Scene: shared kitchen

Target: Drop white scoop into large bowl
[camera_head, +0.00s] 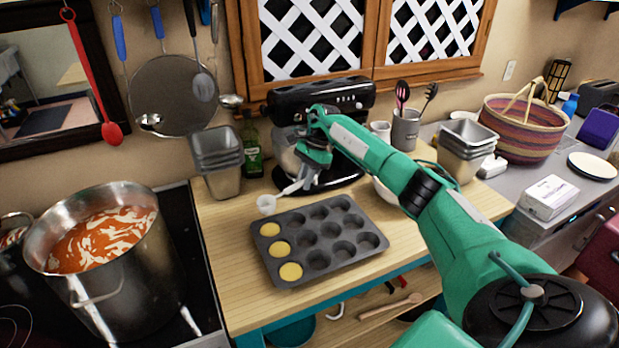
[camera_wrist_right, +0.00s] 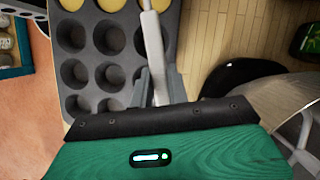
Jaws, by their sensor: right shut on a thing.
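My right gripper (camera_head: 303,184) is shut on the handle of the white scoop (camera_head: 266,204) and holds it above the back-left corner of the muffin tin. In the right wrist view the scoop's handle (camera_wrist_right: 154,55) runs up between the fingers (camera_wrist_right: 157,88); its cup is out of frame. A pale bowl (camera_head: 384,192) stands on the counter behind my right forearm, which hides much of it. The stand mixer's bowl (camera_head: 286,156) is partly hidden by my gripper. I cannot tell which is the large bowl. My left gripper is not in view.
The muffin tin (camera_head: 318,262) has yellow batter in its left column; its other cups look empty. A large soup pot (camera_head: 105,245) stands on the stove at left. Metal tins (camera_head: 220,180), a green bottle (camera_head: 251,150) and the black mixer (camera_head: 345,95) stand behind.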

